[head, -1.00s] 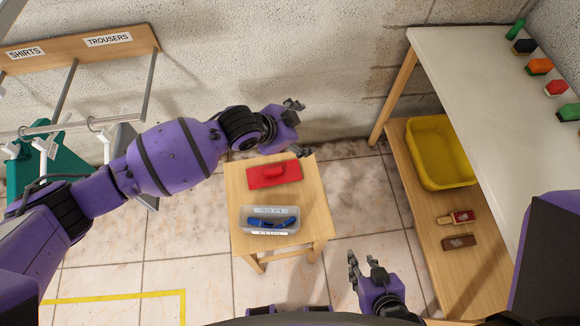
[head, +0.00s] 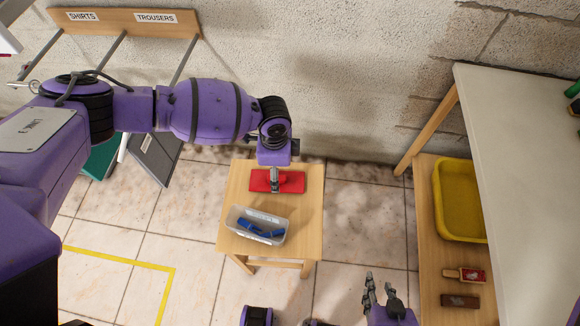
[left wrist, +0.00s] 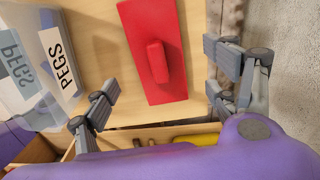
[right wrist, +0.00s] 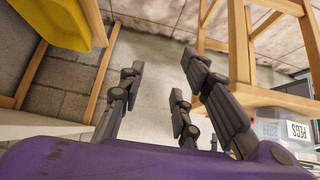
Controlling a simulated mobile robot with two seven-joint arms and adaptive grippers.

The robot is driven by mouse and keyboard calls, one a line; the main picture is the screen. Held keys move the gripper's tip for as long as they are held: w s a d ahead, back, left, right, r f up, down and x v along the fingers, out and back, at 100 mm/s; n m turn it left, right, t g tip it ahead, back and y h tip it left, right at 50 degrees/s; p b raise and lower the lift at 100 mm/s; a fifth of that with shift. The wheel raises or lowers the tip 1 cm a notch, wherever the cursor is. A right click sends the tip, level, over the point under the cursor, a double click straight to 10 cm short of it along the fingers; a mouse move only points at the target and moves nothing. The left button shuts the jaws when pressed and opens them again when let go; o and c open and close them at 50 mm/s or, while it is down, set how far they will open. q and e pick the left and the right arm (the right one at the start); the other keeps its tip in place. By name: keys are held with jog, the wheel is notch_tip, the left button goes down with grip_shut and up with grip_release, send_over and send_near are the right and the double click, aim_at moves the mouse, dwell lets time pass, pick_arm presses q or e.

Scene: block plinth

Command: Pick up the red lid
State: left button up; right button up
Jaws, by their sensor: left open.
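The red lid (head: 292,184) is a flat red plate with a raised handle, lying on the small wooden table (head: 310,215). In the left wrist view the lid (left wrist: 137,25) lies flat, with its handle between my spread fingers. My left gripper (head: 275,183) is over the lid, pointing down, open and empty; it also shows in the left wrist view (left wrist: 165,80). Whether the fingers touch the lid I cannot tell. My right gripper (head: 382,292) is away from the table at the bottom of the head view; its fingers are apart and empty in the right wrist view (right wrist: 160,80).
A clear box labelled PEGS (head: 272,239), with blue pegs inside, stands on the table in front of the lid. A shelf unit at right holds a yellow bin (head: 456,235), a brush (head: 465,275) and a brown block (head: 460,301). A block wall stands behind.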

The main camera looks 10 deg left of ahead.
pick_arm(q)
jog(key=f, duration=0.5)
jog(key=shift+s+d+f, duration=0.1)
jog(key=shift+d, duration=0.15)
jog(key=c, duration=1.2)
